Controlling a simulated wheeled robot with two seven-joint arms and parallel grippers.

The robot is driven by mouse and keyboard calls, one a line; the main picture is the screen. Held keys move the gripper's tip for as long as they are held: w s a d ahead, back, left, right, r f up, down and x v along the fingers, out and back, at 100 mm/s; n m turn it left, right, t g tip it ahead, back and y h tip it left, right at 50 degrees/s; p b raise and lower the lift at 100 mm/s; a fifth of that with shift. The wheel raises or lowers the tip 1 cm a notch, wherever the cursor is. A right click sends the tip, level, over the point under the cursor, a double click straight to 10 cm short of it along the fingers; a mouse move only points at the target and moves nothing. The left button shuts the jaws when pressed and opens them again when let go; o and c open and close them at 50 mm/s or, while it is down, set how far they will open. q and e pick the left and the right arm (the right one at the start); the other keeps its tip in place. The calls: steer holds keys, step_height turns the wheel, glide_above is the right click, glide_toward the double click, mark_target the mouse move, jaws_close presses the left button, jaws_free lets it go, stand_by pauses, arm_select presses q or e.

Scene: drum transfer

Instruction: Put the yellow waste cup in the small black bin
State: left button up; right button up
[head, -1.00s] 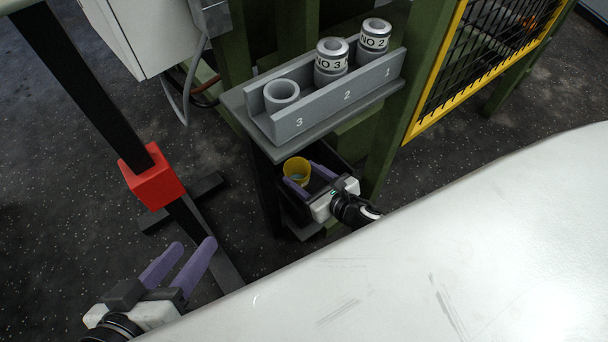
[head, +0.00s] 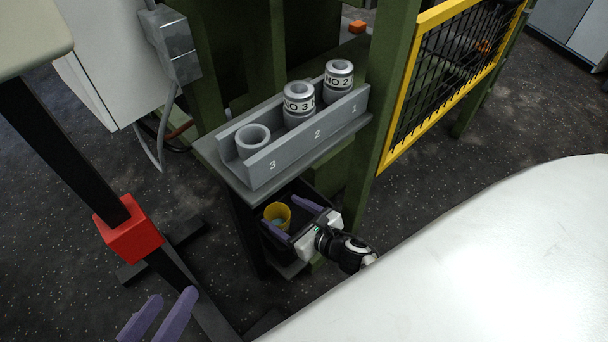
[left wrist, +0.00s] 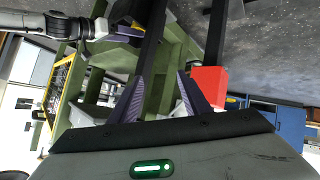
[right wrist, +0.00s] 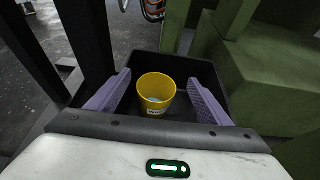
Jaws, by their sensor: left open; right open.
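The yellow waste cup (head: 278,213) stands inside the small black bin (head: 318,188) under the shelf. In the right wrist view the cup (right wrist: 155,92) is upright in the bin (right wrist: 204,72), with something pale blue in it. My right gripper (head: 291,217) is open at the bin, its purple fingers on either side of the cup and apart from it. It also shows in the right wrist view (right wrist: 157,100). My left gripper (head: 160,318) is open and empty, low at the left, away from the cup and bin; its fingers also show in the left wrist view (left wrist: 160,98).
Above the bin, a grey numbered rack (head: 310,133) holds several grey cylinders, two labelled NO 2 and NO 3. A green post (head: 385,80) and yellow-framed mesh guard (head: 455,60) stand right of it. A red block on a black post (head: 135,232) stands left.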

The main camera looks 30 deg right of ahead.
arm_select(q)
steer(key=f, duration=0.1)
steer(key=a+f+p, duration=0.1)
steer(key=f+g+y+p, duration=0.1)
steer(key=shift+s+a, duration=0.2)
steer(key=shift+a, duration=0.05)
arm_select(e)
steer(key=v, duration=1.1)
steer(key=shift+s, duration=0.15)
